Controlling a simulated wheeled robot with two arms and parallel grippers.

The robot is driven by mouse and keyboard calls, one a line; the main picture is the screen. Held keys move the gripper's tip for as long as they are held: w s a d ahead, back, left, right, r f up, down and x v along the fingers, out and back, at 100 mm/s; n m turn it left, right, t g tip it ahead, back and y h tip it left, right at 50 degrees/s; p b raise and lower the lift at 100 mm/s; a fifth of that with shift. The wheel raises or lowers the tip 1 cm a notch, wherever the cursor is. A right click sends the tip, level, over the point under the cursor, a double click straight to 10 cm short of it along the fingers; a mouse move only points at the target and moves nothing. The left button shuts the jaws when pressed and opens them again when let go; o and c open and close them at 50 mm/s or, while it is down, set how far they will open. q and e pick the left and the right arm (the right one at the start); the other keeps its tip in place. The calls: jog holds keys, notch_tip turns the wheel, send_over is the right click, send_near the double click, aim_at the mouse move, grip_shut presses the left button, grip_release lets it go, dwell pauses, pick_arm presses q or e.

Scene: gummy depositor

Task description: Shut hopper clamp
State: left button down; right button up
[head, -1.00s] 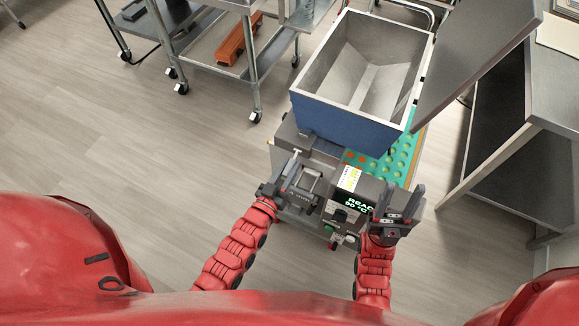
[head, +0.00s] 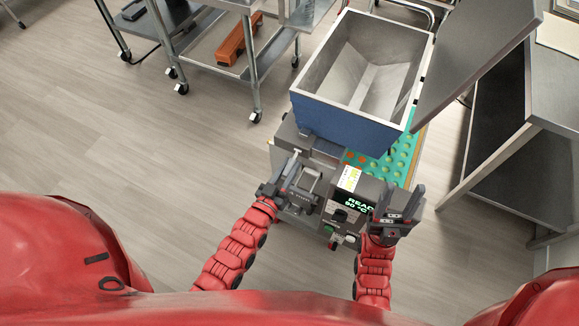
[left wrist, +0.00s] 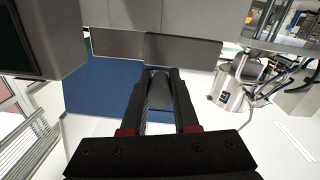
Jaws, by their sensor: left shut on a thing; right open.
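The blue hopper (head: 345,123) with its open steel bin sits on the back of the depositor, and its blue wall also shows in the left wrist view (left wrist: 95,90). My left gripper (head: 299,164) is at the depositor's left side, just in front of the hopper. In the left wrist view its fingers (left wrist: 160,76) are shut on a narrow dark grey piece (left wrist: 158,93), which looks like the clamp's handle. The rest of the clamp is hidden, so I cannot tell its position. My right gripper (head: 401,198) is open and empty, right of the lit control panel (head: 352,207).
A large grey panel (head: 478,65) stands tilted at the hopper's right. A green mould tray (head: 402,160) with round cavities lies below the hopper. A steel cart (head: 205,75) stands behind left, and a grey table (head: 550,85) at right. The floor at left is clear.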

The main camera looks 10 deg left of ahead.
pick_arm(q)
jog(key=shift+w+d+f+t+h+b, duration=0.1)
jog(key=shift+w+f+t+h+b, duration=0.65)
jog(key=shift+b, duration=2.5)
jog(key=shift+s+d+f+t+h+b, duration=0.1)
jog(key=shift+s+f+t+h+b, duration=0.15)
jog(key=shift+t+b, duration=2.05)
jog(key=shift+w+d+f+t+h+b, duration=0.15)
jog(key=shift+w+f+h+b, duration=0.35)
jog(key=shift+b, duration=3.65)
jog(key=shift+s+a+f, duration=0.1)
jog(key=shift+s, duration=0.05)
jog(key=c, duration=0.7)
grip_release()
jog(key=shift+y, duration=0.3)
